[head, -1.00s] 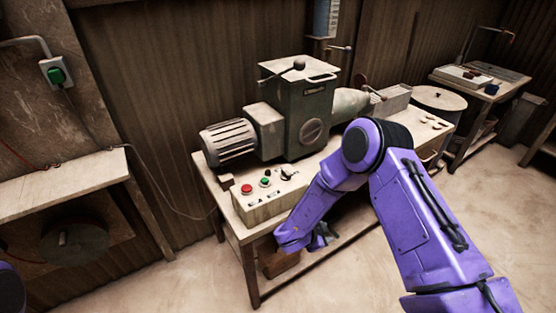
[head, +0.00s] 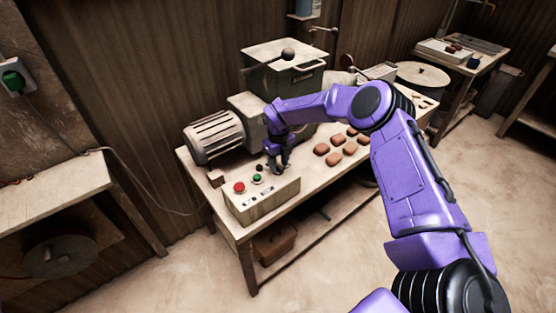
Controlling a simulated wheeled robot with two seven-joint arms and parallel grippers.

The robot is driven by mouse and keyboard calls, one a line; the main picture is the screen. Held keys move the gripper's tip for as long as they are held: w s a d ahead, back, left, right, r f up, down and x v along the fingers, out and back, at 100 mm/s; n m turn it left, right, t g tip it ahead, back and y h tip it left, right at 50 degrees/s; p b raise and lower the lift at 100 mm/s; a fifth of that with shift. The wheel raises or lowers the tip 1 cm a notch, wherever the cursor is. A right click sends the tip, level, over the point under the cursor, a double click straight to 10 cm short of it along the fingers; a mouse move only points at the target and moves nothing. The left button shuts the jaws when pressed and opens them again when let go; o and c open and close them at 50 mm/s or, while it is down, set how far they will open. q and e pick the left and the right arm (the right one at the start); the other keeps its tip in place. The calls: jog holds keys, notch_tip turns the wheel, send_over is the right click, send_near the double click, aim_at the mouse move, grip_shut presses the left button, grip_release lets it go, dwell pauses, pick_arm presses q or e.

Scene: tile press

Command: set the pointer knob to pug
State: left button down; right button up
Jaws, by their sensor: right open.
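The control box (head: 262,204) sits at the front left corner of the press table. A red button (head: 239,188) and a green button (head: 257,179) stand on its top, with small dark labels in front of them. My right gripper (head: 279,170) is open and points down at the right end of the box top, where the pointer knob was seen earlier. The fingers cover the knob, so its setting and any contact with it cannot be made out. The label words are too small to read. My left gripper is out of view.
The press motor (head: 214,137) and the press body (head: 285,75) with its ball-ended lever (head: 288,54) stand behind the box. Several brown clay pieces (head: 335,159) lie on the table right of my gripper. A side bench (head: 55,190) stands at left.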

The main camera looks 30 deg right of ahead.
jog(key=shift+a+f, duration=0.15)
jog(key=shift+f, duration=0.05)
grip_shut()
jog(key=shift+f+m+b, duration=0.15)
jog(key=shift+m+b, duration=0.25)
jog(key=shift+b, duration=0.35)
jog(key=m+b, duration=1.3)
jog(key=b, duration=0.1)
jog(key=shift+m+b, duration=0.3)
jog(key=shift+m, duration=0.1)
jog(key=shift+r+m+b, duration=0.2)
jog(key=shift+m+b, duration=1.25)
jog(key=shift+m, duration=0.15)
grip_release()
jog(key=shift+r, duration=0.1)
